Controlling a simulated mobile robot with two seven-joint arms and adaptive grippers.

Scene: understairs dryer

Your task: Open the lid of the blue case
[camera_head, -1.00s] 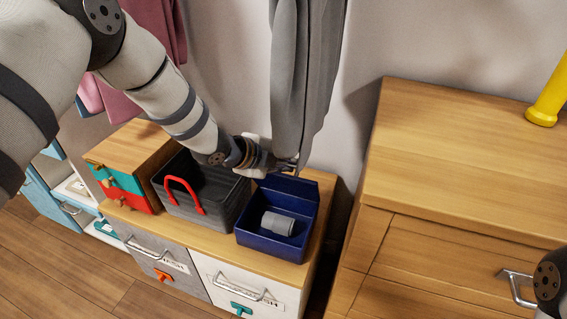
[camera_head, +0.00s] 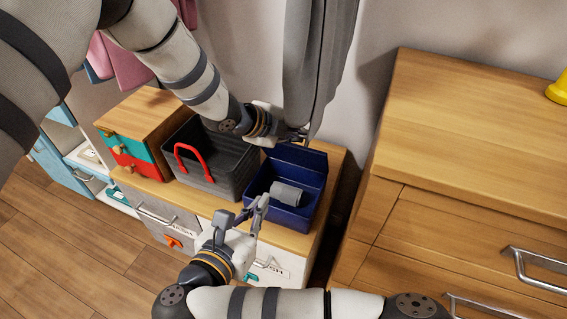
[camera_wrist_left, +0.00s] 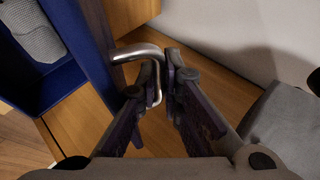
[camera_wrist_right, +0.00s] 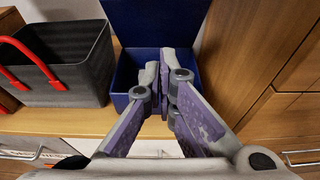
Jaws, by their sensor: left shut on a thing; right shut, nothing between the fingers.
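The blue case (camera_head: 287,219) stands on the wooden top of a low cabinet, a grey rolled object (camera_head: 287,193) inside it. Its lid (camera_head: 306,160) stands raised at the back edge, tilted back. My left gripper (camera_head: 300,135) is behind the lid's top edge. In the left wrist view its fingers are shut on a bent metal handle (camera_wrist_left: 138,52) on the lid. My right gripper (camera_head: 263,202) is shut and empty, in front of the case. In the right wrist view its fingertips (camera_wrist_right: 164,60) overlap the case; whether they touch it I cannot tell.
A dark basket (camera_head: 222,165) with a red handle stands left of the case, and a small coloured drawer box (camera_head: 140,135) further left. Grey cloth (camera_head: 318,65) hangs just behind the lid. A wooden drawer cabinet (camera_head: 470,130) stands to the right, across a narrow gap.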

